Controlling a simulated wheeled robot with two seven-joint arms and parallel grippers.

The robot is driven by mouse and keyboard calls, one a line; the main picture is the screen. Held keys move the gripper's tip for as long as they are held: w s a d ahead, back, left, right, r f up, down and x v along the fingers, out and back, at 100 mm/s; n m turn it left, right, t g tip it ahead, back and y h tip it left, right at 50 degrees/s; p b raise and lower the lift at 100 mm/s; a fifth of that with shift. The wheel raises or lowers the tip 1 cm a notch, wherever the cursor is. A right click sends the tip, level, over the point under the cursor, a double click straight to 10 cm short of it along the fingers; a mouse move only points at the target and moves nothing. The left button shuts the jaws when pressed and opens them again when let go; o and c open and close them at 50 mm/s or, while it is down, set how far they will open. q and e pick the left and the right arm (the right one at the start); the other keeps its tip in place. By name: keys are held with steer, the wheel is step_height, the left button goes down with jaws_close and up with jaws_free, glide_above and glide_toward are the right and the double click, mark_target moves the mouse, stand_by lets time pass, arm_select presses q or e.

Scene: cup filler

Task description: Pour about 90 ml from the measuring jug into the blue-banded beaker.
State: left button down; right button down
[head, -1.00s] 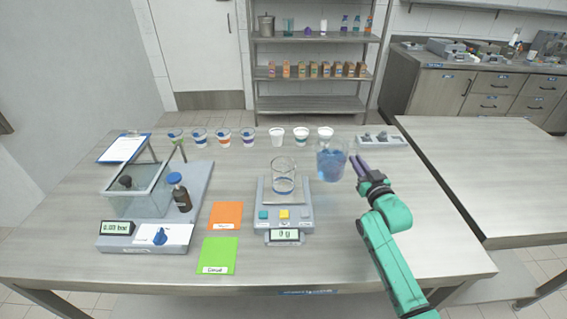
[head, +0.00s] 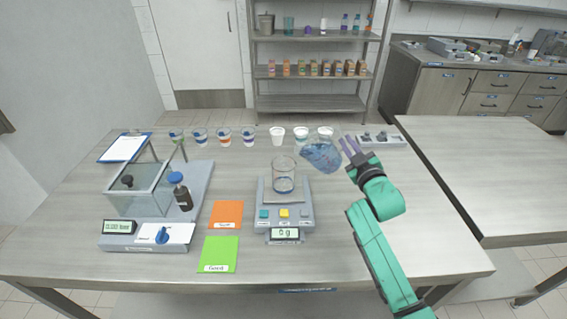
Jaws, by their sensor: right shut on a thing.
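The measuring jug (head: 322,157) is clear and holds blue liquid. It is tilted steeply to the left, in the air to the upper right of the beaker. My right gripper (head: 352,149) is shut on the jug from its right side. The blue-banded beaker (head: 284,172) is clear glass and stands upright on the scale (head: 296,213), with a blue band near its base. No stream into the beaker is visible, and the scale's display (head: 285,233) reads 0 g. My left gripper is not in view.
A row of small cups (head: 248,136) stands behind the beaker. A grey tray (head: 394,139) lies at the back right. Orange (head: 226,214) and green cards (head: 219,253) lie left of the scale, beside a clear tank (head: 138,190). The table's right side is clear.

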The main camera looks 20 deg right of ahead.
mark_target(338, 154)
steer(key=shift+a+r+n, duration=0.3)
steer(key=shift+r+n, duration=0.2)
steer(key=shift+r, duration=0.25)
steer(key=shift+a+r, duration=0.1)
steer(key=shift+r, duration=0.05)
steer(key=shift+a+r+n+p, duration=0.2)
steer(key=shift+r+n, duration=0.25)
steer(key=shift+r, duration=0.05)
steer(key=shift+a+r+n+p, duration=0.15)
steer(key=shift+a+r+n, duration=0.05)
steer(key=shift+r+n, duration=0.25)
steer(key=shift+a+r+n, duration=0.45)
steer(key=shift+r+n, duration=0.25)
stand_by(1.2)
steer(key=f+m, duration=0.1)
steer(key=d+f+m, duration=0.1)
steer(key=f+m, duration=0.1)
steer(key=d+f+m+b, duration=0.1)
steer(key=f, duration=0.1)
steer(key=shift+d+f, duration=0.1)
steer(key=shift+d, duration=0.15)
steer(key=shift+d+f+m, duration=0.6)
steer(key=shift+f+m, duration=0.1)
steer(key=shift+f, duration=0.05)
steer(key=shift+d+f+m, duration=0.55)
steer(key=shift+f+m, duration=0.15)
steer(key=shift+f, duration=0.05)
